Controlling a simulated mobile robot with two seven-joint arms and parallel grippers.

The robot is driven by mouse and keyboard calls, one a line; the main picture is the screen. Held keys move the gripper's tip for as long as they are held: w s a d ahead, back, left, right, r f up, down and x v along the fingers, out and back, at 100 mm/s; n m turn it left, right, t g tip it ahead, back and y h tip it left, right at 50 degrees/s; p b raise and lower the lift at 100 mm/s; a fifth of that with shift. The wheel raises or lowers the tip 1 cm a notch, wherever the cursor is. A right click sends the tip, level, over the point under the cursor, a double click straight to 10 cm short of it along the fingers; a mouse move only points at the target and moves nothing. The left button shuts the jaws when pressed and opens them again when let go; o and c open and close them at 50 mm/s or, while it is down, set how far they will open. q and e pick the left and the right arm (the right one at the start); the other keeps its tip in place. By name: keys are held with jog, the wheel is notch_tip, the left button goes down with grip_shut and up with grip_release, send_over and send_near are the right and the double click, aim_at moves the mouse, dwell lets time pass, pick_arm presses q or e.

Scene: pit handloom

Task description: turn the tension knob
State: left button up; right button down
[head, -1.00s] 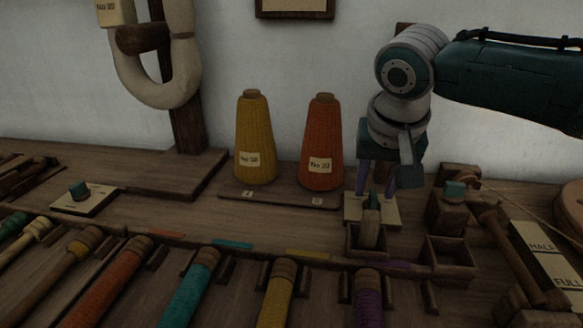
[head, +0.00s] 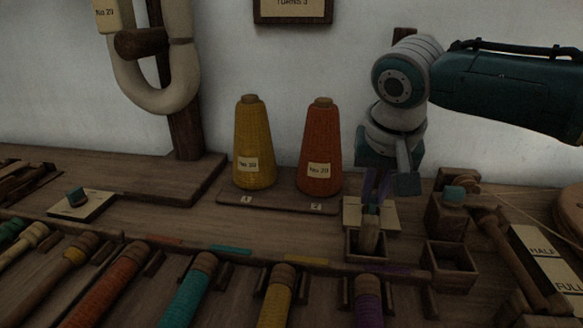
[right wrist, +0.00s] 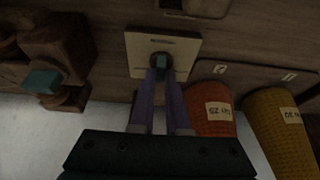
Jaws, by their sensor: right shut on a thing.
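The tension knob (right wrist: 162,62) is a small teal knob on a pale square plate (right wrist: 185,46) in the right wrist view. The plate's label is too small to read. My right gripper (right wrist: 161,70) points down over the plate, its two purple fingers shut on the knob. In the head view my right gripper (head: 372,203) is at the same plate (head: 385,213), behind a small wooden box; the knob is mostly hidden there by the fingers and the box's contents. My left gripper is not in view.
A wooden block with a teal top piece (head: 454,193) stands just right of the gripper. Orange (head: 320,150) and yellow (head: 254,145) thread cones stand to the left. An open box (head: 448,268) and several bobbins lie in front. Another knob plate (head: 95,205) is far left.

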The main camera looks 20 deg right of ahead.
jog(key=n+p, duration=0.1)
jog(key=p, duration=0.1)
jog(key=n+y+p, duration=0.1)
jog(key=p, duration=0.1)
jog(key=shift+s+r+n, duration=0.1)
jog(key=shift+r+n, duration=0.1)
jog(key=shift+n, duration=0.2)
jog(key=shift+f+n+t+y+p, duration=0.1)
jog(key=shift+n+t+y+p, duration=0.25)
jog(key=shift+n+p, duration=0.35)
jog(key=shift+f+n+y, duration=0.1)
jog(key=shift+n+y, duration=0.25)
jog(key=shift+n, duration=0.65)
jog(key=shift+f+n+y+b, duration=0.1)
jog(key=shift+n+y+b, duration=0.25)
jog(key=shift+n, duration=0.55)
jog(key=shift+n+y+b, duration=0.65)
jog(key=shift+n+b, duration=0.25)
jog(key=shift+n, duration=1)
